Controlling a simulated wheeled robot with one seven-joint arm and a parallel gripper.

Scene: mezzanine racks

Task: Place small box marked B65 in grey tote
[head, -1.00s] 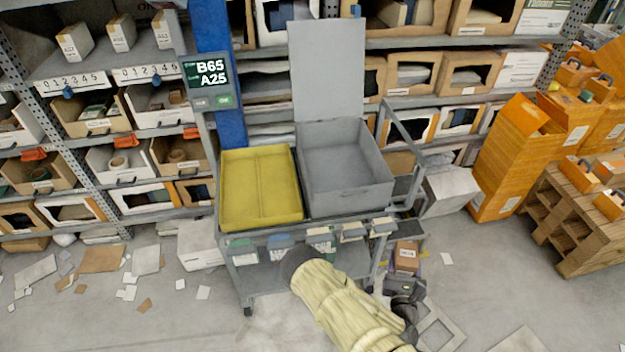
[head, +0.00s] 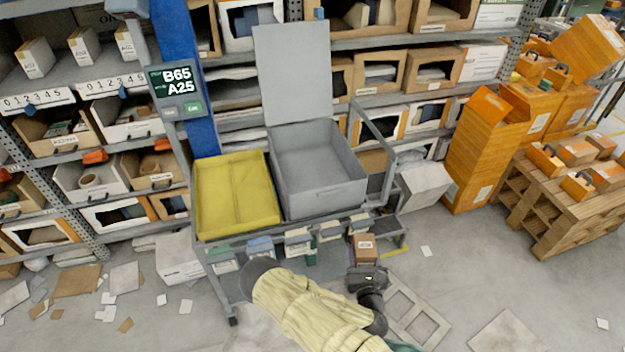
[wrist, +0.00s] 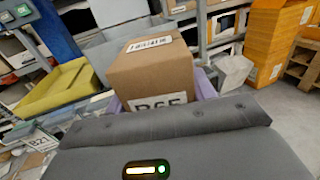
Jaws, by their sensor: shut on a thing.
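A small brown cardboard box (wrist: 152,72) fills the middle of the wrist view, with a white label reading B65 on the face toward me. Purple fingers of my gripper (wrist: 160,97) are shut on its sides. In the head view the box (head: 366,250) is held upright in my gripper (head: 368,268), in front of the cart's right front corner. The grey tote (head: 325,199) sits on the cart's top, beyond the box and up to its left. It is open at the top, looks empty, and a tall grey panel stands behind it.
A yellow tote (head: 238,225) stands beside the grey one on the left. The cart (head: 222,256) has a rail on its right and small tagged bins along its front. A screen (head: 178,84) reads B65 and A25. Orange boxes and a wooden pallet (head: 560,205) stand right.

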